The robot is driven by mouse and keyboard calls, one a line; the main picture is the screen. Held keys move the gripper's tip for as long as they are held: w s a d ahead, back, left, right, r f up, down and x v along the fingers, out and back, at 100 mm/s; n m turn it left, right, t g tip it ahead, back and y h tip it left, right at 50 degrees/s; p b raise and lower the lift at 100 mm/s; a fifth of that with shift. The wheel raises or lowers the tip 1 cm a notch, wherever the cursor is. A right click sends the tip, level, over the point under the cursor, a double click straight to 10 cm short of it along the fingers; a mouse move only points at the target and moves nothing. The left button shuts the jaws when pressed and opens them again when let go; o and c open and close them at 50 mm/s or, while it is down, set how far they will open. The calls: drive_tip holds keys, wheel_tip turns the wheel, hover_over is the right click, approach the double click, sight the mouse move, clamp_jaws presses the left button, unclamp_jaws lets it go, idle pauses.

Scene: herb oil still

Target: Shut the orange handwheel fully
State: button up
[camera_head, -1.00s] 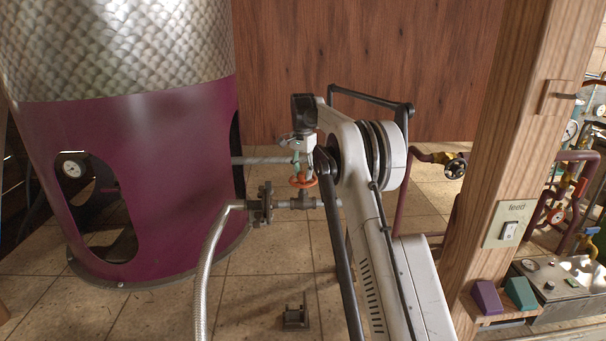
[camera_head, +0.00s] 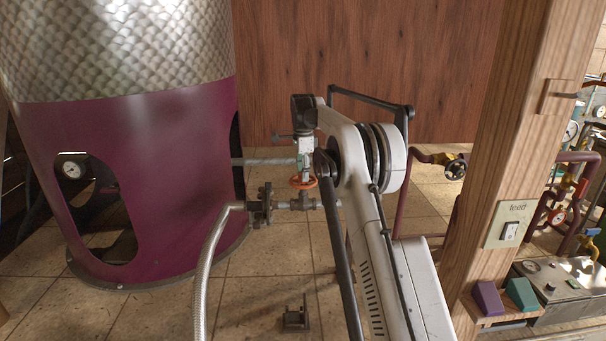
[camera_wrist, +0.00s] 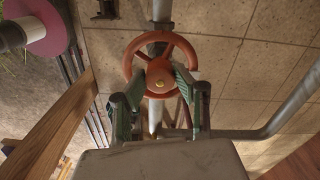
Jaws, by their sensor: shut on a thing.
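The fingers are shut on the wheel; the exact contact is partly hidden.
The purple vessel (camera_head: 150,190) stands to the left. A braided hose (camera_head: 209,265) runs down from the pipe flange. A wooden post (camera_head: 510,150) with a feed switch (camera_head: 509,231) stands to the right. A small metal bracket (camera_head: 295,317) lies on the tiled floor.

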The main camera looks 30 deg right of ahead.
idle(0.4)
drive_tip(key=o, duration=1.1)
wheel_tip(320, 180, up, 12)
